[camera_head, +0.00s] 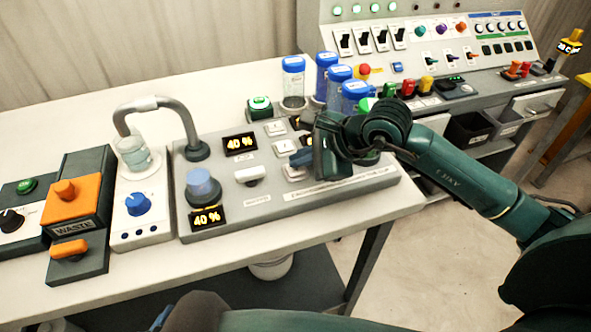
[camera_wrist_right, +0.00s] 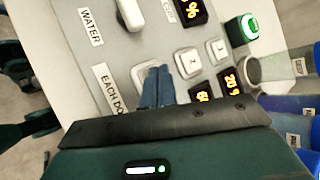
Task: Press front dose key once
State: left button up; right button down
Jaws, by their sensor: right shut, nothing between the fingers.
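The grey dosing panel (camera_head: 232,215) carries a row of white square keys. The front key (camera_head: 293,174) is partly hidden by my right gripper (camera_head: 297,158); the middle key (camera_head: 285,147) and back key (camera_head: 275,128) are clear. In the right wrist view, the blue fingertips of the right gripper (camera_wrist_right: 157,84) are together and empty, over the front key (camera_wrist_right: 139,73). Whether they touch it, I cannot tell. The middle key (camera_wrist_right: 187,62) and back key (camera_wrist_right: 217,47) lie further along. My left gripper is not in view.
A white lever (camera_head: 250,175) and 40 % displays (camera_head: 240,143) sit on the panel. A green button (camera_head: 260,104) and blue-capped bottles (camera_head: 293,80) stand behind. A beaker (camera_head: 134,152) and orange waste unit (camera_head: 75,196) are at the left.

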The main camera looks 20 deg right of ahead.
aim_at(301, 171)
jog(key=shift+f+b, duration=0.55)
jog(key=shift+b, duration=0.1)
dwell(0.8)
jog(key=shift+r, duration=0.1)
jog(key=shift+r+p, duration=0.45)
jog(key=shift+r, duration=0.45)
jog(key=shift+r, duration=0.1)
jog(key=shift+r+p, duration=1.4)
jog(key=shift+r, duration=1.05)
